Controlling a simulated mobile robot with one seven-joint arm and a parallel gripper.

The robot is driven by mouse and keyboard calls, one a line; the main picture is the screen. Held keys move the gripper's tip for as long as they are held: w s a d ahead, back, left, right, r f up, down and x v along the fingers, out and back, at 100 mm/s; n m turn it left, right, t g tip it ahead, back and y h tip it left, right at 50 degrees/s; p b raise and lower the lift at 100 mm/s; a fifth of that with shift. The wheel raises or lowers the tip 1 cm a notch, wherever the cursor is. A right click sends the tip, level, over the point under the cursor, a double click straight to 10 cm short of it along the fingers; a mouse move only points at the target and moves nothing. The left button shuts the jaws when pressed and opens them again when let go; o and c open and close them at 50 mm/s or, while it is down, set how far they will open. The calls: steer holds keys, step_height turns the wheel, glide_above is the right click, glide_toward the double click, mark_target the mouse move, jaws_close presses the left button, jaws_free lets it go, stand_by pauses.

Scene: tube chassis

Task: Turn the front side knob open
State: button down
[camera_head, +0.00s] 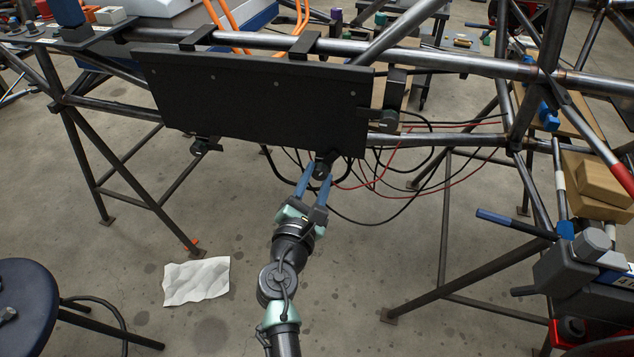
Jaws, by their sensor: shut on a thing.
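A black rectangular panel (255,98) hangs on the steel tube chassis. A small dark knob (321,168) sits under its lower edge, right of the middle. My gripper (317,175) reaches up from below, its two blue fingers on either side of this knob and shut on it. The fingers partly hide the knob, and I cannot tell how far it is turned. Another dark knob (199,146) is under the panel's lower left edge. A third knob (390,117) is at the panel's right side. Both are apart from my gripper.
Black and red cables (400,180) hang in loops just right of my gripper. Steel tubes (455,68) run above and behind. A dark stool (35,305) stands at lower left, near a crumpled white sheet (196,281). A vise-like tool (580,262) stands at right.

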steer(key=m+b, duration=0.2)
steer(key=m, duration=0.3)
steer(key=shift+f+m+b, duration=0.15)
steer(key=shift+m+b, duration=0.15)
steer(key=shift+b, duration=0.05)
steer(key=m+b, duration=0.2)
steer(key=m, duration=0.3)
steer(key=shift+m+b, duration=0.3)
steer(key=shift+b, duration=0.1)
steer(key=c, duration=0.5)
jaws_free()
steer(key=shift+r, duration=0.2)
steer(key=shift+s, duration=0.1)
steer(key=p+v, duration=0.2)
steer(key=v, duration=1)
steer(key=shift+s+a, duration=0.1)
steer(key=shift+s, duration=0.3)
